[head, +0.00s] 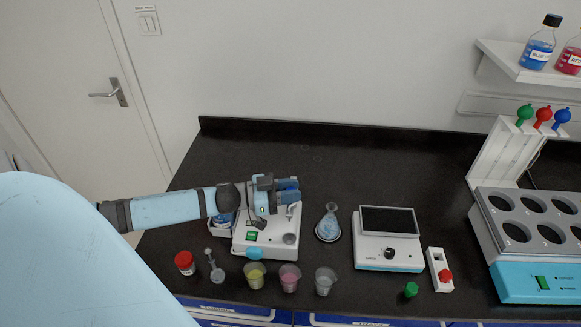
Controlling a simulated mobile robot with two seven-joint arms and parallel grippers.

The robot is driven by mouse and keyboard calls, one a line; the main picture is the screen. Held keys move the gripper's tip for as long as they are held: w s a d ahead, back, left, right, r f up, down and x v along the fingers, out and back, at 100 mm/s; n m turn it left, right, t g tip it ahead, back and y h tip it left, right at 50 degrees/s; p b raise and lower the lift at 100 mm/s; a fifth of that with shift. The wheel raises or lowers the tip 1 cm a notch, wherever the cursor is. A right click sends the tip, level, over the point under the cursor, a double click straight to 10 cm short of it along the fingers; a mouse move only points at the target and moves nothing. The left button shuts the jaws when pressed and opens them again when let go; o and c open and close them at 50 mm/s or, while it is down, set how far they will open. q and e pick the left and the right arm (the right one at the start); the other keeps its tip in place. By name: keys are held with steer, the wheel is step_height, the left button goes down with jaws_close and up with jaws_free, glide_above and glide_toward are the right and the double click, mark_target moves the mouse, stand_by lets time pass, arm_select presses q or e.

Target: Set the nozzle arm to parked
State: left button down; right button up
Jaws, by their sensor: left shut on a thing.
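The white dispenser unit (264,248) with a green switch stands on the black bench, left of the flask. The nozzle arm is at its top, mostly hidden by my left gripper (286,190). My left arm comes in from the left across the unit. The left gripper is shut at the top of the unit, apparently on the nozzle arm; the exact contact is too small to see. A blue container (222,222) is partly hidden under my arm at the unit's left side. My right gripper is not in view.
In front stand a red-capped jar (185,262), beakers with yellow (255,275) and pink (290,278) contents, and a clear beaker (325,281). A flask (329,224), a balance (388,250) and a heating block (540,270) stand to the right. The bench behind is clear.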

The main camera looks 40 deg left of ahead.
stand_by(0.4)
arm_select(q)
steer(key=c, duration=0.9)
jaws_free()
steer(key=shift+a, duration=0.1)
steer(key=shift+s+a+f, duration=0.15)
steer(key=shift+s+a, duration=0.05)
steer(key=shift+s, duration=0.15)
steer(key=b+v, duration=0.1)
steer(key=v, duration=1.2)
steer(key=shift+w, duration=0.15)
